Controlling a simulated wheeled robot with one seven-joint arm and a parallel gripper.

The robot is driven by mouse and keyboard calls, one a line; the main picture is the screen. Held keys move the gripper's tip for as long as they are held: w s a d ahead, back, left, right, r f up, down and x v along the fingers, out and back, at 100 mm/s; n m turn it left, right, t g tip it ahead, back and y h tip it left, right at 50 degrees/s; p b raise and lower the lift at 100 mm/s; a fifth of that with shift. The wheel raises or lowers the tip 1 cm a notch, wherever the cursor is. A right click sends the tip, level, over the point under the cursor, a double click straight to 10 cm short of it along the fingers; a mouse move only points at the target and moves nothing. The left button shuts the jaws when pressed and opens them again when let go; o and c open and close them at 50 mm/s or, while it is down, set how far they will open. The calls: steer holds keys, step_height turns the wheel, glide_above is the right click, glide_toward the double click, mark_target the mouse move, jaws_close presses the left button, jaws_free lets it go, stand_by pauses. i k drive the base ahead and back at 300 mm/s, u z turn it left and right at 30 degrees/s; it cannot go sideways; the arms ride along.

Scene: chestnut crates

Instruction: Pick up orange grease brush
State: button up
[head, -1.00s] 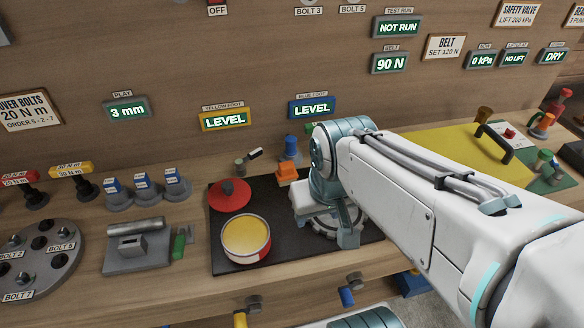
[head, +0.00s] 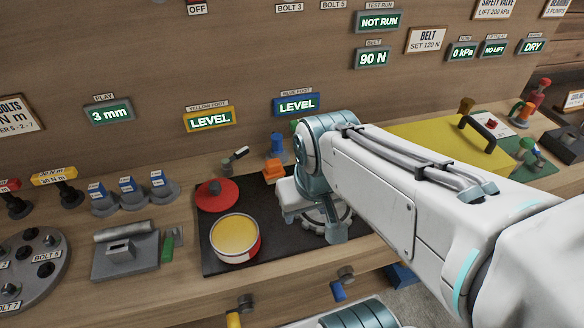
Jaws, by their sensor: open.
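I cannot tell which is the grease brush; bristles are too small to make out. My gripper (head: 318,217) points down over the right part of the mat, above a grey toothed ring (head: 343,222). It is open, right of and nearer than the orange pieces, apart from them. My arm hides part of the ring and the bench behind.
On the dark mat (head: 218,266) stand an open tin (head: 234,237) with yellow contents and a red lid (head: 217,195). A grey block fixture (head: 125,255) lies left. A yellow board (head: 440,140) lies right, with another orange-topped piece (head: 521,112) beyond it.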

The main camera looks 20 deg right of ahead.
mark_target(274, 170)
steer(key=u, duration=1.95)
steer(key=k, duration=0.8)
steer(key=z, duration=1.4)
steer(key=i, duration=0.5)
